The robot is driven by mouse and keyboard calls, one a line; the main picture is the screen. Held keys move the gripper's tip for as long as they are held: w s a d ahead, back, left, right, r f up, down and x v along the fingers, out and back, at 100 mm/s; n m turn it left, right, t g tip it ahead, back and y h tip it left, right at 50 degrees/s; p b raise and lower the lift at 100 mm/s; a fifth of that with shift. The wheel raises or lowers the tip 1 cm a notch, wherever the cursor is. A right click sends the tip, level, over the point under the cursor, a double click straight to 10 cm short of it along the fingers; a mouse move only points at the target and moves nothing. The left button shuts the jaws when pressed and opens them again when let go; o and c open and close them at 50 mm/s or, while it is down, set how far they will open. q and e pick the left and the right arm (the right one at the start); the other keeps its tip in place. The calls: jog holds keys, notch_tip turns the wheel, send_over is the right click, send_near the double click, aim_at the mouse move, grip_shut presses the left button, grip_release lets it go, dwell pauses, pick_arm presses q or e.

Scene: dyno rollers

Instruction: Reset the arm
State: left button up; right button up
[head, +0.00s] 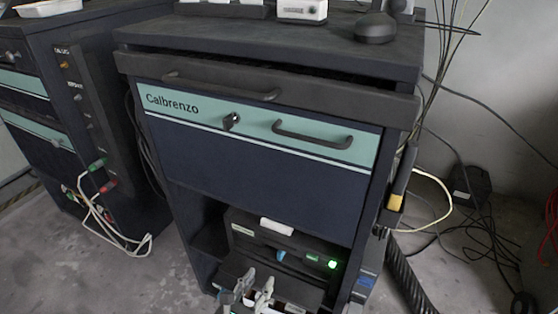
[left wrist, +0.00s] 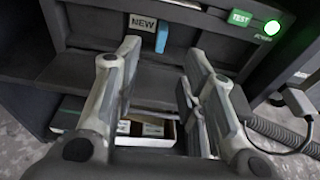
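My left gripper (head: 254,290) shows at the bottom of the head view, in front of the lower shelf of the dark cabinet (head: 250,190). In the left wrist view my left gripper (left wrist: 162,52) is open, its fingers spread apart with nothing between them. Beyond the fingertips is a black tester unit (head: 285,255) with a blue piece (left wrist: 163,36) in its front, a NEW label (left wrist: 142,23), a green TEST label (left wrist: 240,18) and a lit green lamp (left wrist: 272,27). My right gripper is in neither view.
An open box (left wrist: 150,128) with small items lies below the fingers, partly hidden. A coiled black hose (head: 408,275) hangs right of the cabinet. Another cabinet (head: 40,140) with cables stands left. Loose cables (head: 470,225) lie on the floor at right.

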pick_arm(q)
jog(key=s+a+f+n+g+y, duration=0.15)
jog(key=a+f+n+y, duration=0.5)
jog(key=n, duration=0.75)
jog(key=s+a+f+n+g, duration=0.35)
jog(key=s+f+n, duration=0.2)
jog(key=n, duration=0.25)
jog(key=s+a+f+n+g, duration=0.3)
jog(key=s+f+n+g, duration=0.15)
jog(key=f+n, duration=0.3)
jog(key=s+f+n+g+p, duration=0.2)
jog(key=s+n+p, duration=0.2)
jog(key=s+p, duration=0.4)
jog(key=s+a+f+n+g+h+p, duration=0.1)
jog(key=s+p, duration=0.7)
jog(key=s, duration=1.1)
notch_tip(320, 180, down, 2)
jog(key=n+g, duration=0.1)
jog(key=n, duration=0.2)
jog(key=shift+f+p, duration=0.15)
jog(key=shift+p, duration=0.15)
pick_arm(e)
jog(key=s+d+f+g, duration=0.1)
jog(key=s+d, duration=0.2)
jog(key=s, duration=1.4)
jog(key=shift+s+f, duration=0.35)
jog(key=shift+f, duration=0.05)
